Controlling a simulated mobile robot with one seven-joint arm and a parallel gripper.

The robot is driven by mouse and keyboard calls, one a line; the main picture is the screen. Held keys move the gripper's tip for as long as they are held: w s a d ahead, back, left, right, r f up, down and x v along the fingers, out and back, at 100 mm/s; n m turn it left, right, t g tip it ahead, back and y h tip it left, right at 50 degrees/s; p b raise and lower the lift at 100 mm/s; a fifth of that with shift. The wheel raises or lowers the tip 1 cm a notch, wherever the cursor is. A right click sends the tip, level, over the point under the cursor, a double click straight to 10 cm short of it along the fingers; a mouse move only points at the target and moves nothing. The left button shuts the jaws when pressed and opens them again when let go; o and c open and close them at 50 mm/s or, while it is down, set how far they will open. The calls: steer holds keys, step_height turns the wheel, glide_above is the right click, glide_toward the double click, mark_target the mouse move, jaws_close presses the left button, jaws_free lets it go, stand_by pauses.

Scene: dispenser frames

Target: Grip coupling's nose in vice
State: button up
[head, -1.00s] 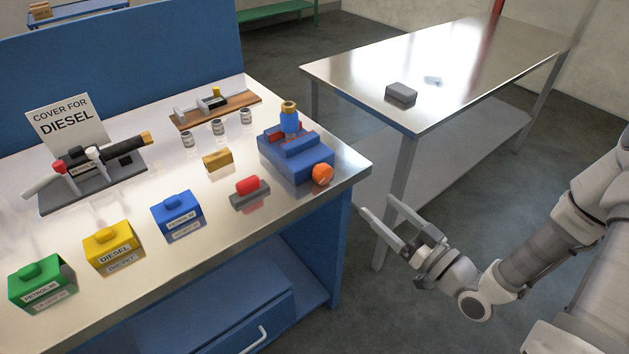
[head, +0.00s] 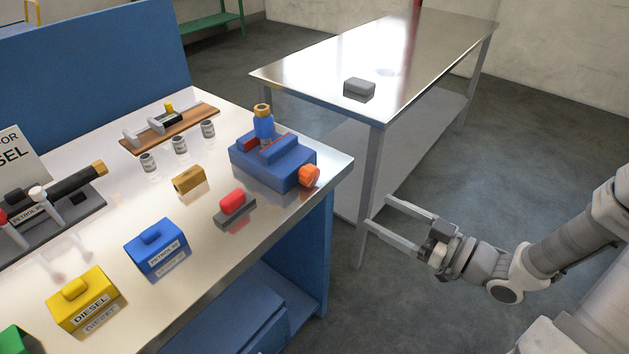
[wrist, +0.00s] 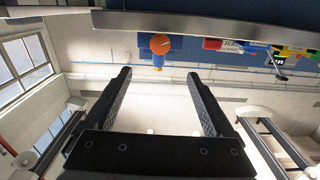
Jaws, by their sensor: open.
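The blue vice (head: 290,172) sits at the right corner of the steel bench, with an orange knob (head: 309,175) on its front right. The coupling (head: 264,127), a blue cylinder with a brass top, stands upright at the vice by the red-edged jaws. Its lower end is partly hidden, and I cannot tell whether the jaws press on it. My gripper (head: 379,212) is open and empty, right of the bench and apart from the vice. In the wrist view my gripper (wrist: 158,74) shows both fingers spread, with the orange knob (wrist: 160,43) beyond them.
On the bench are a red-topped block (head: 233,208), a brass block (head: 188,179), several small canisters (head: 179,146), a wooden-based fixture (head: 170,130), and blue (head: 157,250) and yellow (head: 82,300) covers. A steel table (head: 420,50) with a grey block (head: 359,87) stands behind. Open floor lies between.

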mark_target(314, 177)
steer(key=b+x, duration=0.2)
steer(key=x, duration=1.4)
steer(key=shift+w+a, duration=0.15)
steer(key=shift+a, duration=0.05)
steer(key=shift+r, duration=0.1)
steer(key=shift+c, duration=0.3)
steer(key=c, duration=1.3)
steer(key=shift+r+m+p, duration=0.15)
steer(key=shift+m+p, duration=0.95)
steer(key=shift+p, duration=0.15)
steer(key=shift+m+p, duration=1.55)
steer(key=shift+m, duration=0.15)
steer(key=shift+f, duration=0.2)
